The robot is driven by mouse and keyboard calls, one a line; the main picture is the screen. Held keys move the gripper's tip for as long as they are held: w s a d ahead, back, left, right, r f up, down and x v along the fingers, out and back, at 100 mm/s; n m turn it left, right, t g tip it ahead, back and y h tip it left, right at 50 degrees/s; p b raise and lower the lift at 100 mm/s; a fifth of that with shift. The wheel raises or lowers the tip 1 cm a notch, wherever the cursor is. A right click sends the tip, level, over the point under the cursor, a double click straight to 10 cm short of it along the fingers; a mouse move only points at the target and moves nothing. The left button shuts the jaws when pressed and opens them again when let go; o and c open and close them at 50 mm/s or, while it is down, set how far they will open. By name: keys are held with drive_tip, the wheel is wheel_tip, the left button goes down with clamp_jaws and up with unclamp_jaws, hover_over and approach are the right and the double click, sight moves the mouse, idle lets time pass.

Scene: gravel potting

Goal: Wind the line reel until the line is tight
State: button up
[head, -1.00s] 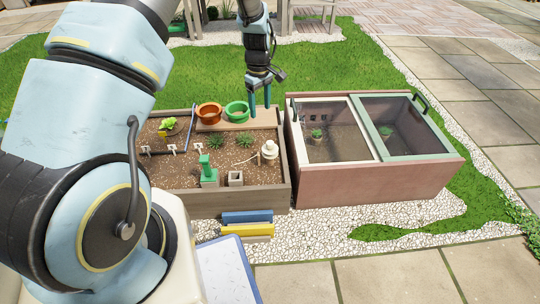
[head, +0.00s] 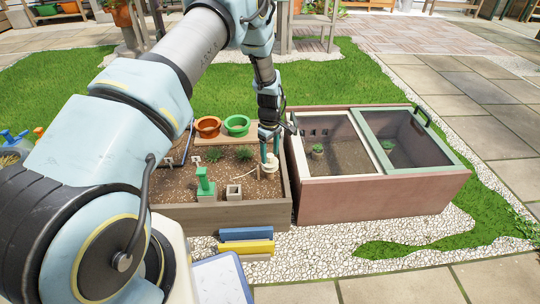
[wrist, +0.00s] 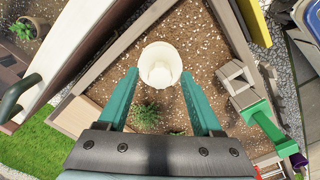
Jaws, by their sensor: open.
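The white line reel (head: 270,164) stands on the soil near the right front of the wooden planter box. In the wrist view the reel (wrist: 161,66) is a pale round drum seen from above, between and just ahead of the fingertips. My gripper (head: 269,152) is open and points down over the reel. Its teal fingers show in the wrist view (wrist: 159,76), one on each side of the reel's outline; I cannot tell whether they touch it.
A green post-like fixture (head: 205,184) and a grey hollow block (head: 234,192) stand left of the reel. Orange (head: 208,127) and green (head: 237,125) pots are behind. The cold frame (head: 385,190) stands close on the right. Blue (head: 246,234) and yellow (head: 246,247) bars lie in front.

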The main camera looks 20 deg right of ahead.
drive_tip(key=shift+f, duration=0.15)
clamp_jaws()
idle(0.5)
